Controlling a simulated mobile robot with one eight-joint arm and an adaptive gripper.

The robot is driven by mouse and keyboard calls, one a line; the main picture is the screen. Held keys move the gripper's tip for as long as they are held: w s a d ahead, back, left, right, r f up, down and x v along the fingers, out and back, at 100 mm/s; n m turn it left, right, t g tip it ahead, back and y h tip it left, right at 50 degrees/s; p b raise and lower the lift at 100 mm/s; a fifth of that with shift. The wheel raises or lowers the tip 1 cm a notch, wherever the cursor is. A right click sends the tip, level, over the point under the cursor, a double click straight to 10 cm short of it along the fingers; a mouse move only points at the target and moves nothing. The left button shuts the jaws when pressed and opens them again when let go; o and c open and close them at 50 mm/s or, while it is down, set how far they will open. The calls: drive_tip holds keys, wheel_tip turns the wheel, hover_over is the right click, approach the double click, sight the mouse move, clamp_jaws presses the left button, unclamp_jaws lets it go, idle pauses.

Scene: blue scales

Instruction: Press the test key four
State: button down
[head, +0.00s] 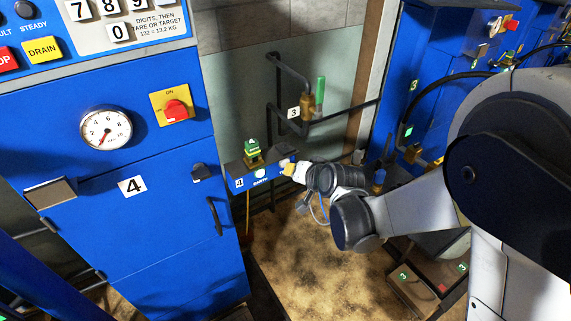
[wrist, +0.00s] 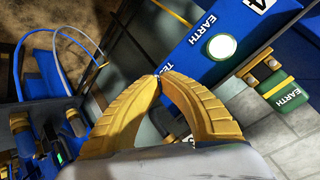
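A blue box (head: 252,180) marked 4 juts out beside the tall blue cabinet in the head view. In the wrist view the box (wrist: 250,28) carries an EARTH label and a pale round button or lamp (wrist: 221,47). Lettering starting "TE" shows at the box's edge, partly cut off. Which part is the test key I cannot tell for sure. My gripper (wrist: 159,77) has its yellow fingers shut tip to tip with nothing between them. In the head view my gripper (head: 290,169) is at the right end of the box; contact cannot be told.
A green EARTH-labelled block with brass fittings (wrist: 285,90) sits beside the box. The cabinet marked 4 (head: 130,225) stands left, with a gauge (head: 105,128) and red rotary switch (head: 176,109). Pipework marked 3 (head: 294,113) is behind. Blue equipment stands right.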

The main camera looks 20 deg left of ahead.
drive_tip(key=shift+s+d, duration=0.15)
drive_tip(key=shift+d, duration=0.05)
drive_tip(key=shift+s+d+b, duration=0.35)
drive_tip(key=shift+s+d, duration=1.25)
drive_tip(key=shift+d, duration=0.25)
